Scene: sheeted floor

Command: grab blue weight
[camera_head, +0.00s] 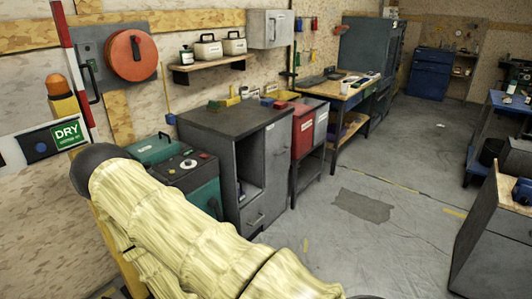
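I cannot make out a clear blue weight. A small dark blue object (523,191) sits on a grey cabinet at the right edge, partly cut off by the frame; I cannot tell whether it is the weight. My arm, in a pale yellow sleeve, crosses the lower left and runs out at the bottom. My gripper is not in view.
A grey cabinet (222,125) with small items on top, a red bin (302,135) and a workbench (345,88) line the left wall. Teal machines (190,180) stand behind my arm. A blue cabinet (430,75) stands far back. The middle floor (385,225) is clear.

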